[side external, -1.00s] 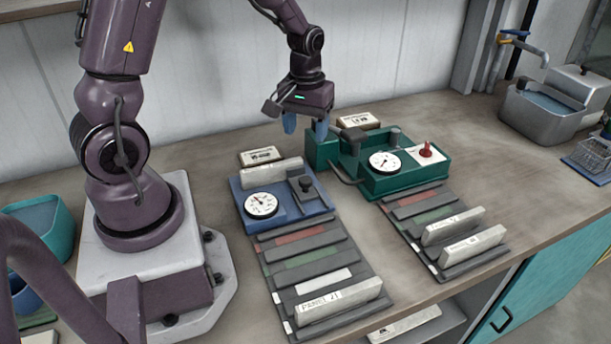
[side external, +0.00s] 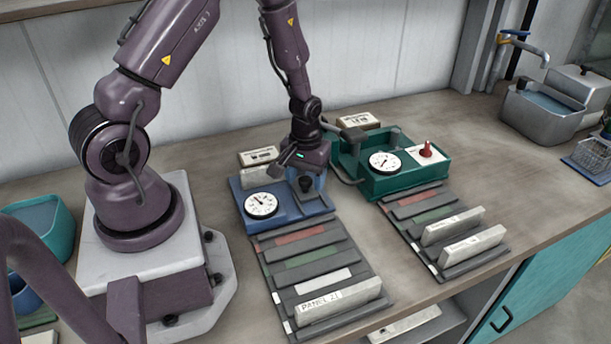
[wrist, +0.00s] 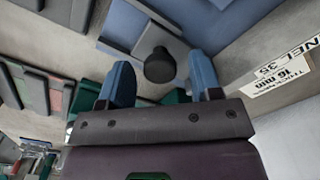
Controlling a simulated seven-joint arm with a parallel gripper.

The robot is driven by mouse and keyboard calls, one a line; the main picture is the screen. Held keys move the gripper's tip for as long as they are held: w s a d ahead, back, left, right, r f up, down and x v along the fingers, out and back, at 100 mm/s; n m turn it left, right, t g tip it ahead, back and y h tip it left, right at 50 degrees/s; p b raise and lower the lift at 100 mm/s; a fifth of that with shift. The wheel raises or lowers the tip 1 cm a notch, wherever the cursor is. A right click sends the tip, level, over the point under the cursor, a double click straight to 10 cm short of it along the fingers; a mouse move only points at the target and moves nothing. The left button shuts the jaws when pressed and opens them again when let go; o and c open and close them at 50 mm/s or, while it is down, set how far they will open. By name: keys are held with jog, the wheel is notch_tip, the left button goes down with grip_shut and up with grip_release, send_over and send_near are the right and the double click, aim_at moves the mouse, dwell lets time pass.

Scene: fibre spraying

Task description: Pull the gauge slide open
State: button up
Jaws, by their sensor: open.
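The blue gauge unit (side external: 250,214) stands on the bench, with a round white dial (side external: 262,204) on its left part. A grey slide plate with a dark knob (side external: 306,185) is on its right part. The knob also shows in the wrist view (wrist: 159,67), lying between the two blue fingertips in the picture. My gripper (side external: 307,180) is low over the knob with its fingers apart. The wrist view shows open jaws (wrist: 161,72) with space on both sides of the knob. Whether a finger touches it, I cannot tell. My gripper partly hides the slide in the side view.
A teal gauge unit (side external: 404,184) with a red knob (side external: 426,151) stands close on the right. White labelled blocks (side external: 259,154) stand behind the blue unit. Slotted racks (side external: 311,262) lie in front. A metal sink (side external: 545,108) is at the far right. Bench between teal unit and sink is clear.

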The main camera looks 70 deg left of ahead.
grip_shut()
jog(key=shift+d, duration=1.7)
grip_release()
notch_tip(320, 180, up, 13)
